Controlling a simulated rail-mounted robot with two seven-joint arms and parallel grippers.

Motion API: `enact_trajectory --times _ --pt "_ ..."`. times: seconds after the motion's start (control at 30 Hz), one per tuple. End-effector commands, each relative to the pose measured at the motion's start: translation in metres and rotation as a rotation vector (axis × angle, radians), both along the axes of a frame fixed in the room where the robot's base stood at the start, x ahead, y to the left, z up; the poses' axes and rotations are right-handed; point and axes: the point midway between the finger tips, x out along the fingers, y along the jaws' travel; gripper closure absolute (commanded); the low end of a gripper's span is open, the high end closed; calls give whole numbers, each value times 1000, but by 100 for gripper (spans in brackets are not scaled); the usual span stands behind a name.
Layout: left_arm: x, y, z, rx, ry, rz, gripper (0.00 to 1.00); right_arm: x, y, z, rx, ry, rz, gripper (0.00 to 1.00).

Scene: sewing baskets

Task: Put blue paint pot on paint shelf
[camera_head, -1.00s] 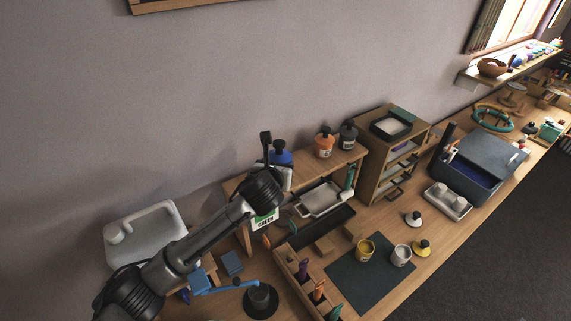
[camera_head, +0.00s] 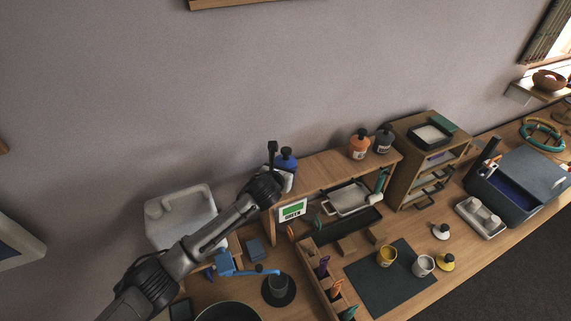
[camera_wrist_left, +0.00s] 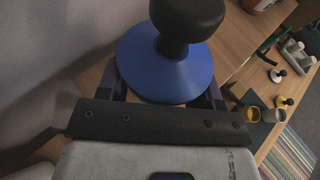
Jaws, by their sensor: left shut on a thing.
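The blue paint pot (camera_head: 287,161) has a blue shoulder, a black cap and a pale lower part. My left gripper (camera_head: 272,184) is shut on it, near the left end of the wooden paint shelf (camera_head: 322,172). In the left wrist view the pot (camera_wrist_left: 165,66) is upright between the fingers, its cap toward the camera. The gripper hides its lower part, so I cannot tell whether it touches the shelf. An orange pot (camera_head: 359,146) and a grey pot (camera_head: 383,138) stand at the shelf's right end. My right gripper is not in view.
A green-labelled sign (camera_head: 292,210) is at the shelf's front left. A white jug-like container (camera_head: 181,213) stands left of the shelf. A wooden drawer unit (camera_head: 428,160) adjoins its right end. The shelf top between the blue and orange pots is clear.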

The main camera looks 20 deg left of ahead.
Motion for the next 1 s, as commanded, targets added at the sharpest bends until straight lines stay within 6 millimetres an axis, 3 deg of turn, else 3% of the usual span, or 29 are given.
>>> enact_trajectory --times 0.23,0.7,0.73,1.0 --pt "0 0 -19 1 -1 0 83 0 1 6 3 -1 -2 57" --pt "0 0 -23 1 -2 -1 83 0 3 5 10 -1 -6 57" --pt "0 0 -23 0 -1 -1 37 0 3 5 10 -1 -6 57" --pt "0 0 -23 1 -1 0 15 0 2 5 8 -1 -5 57"
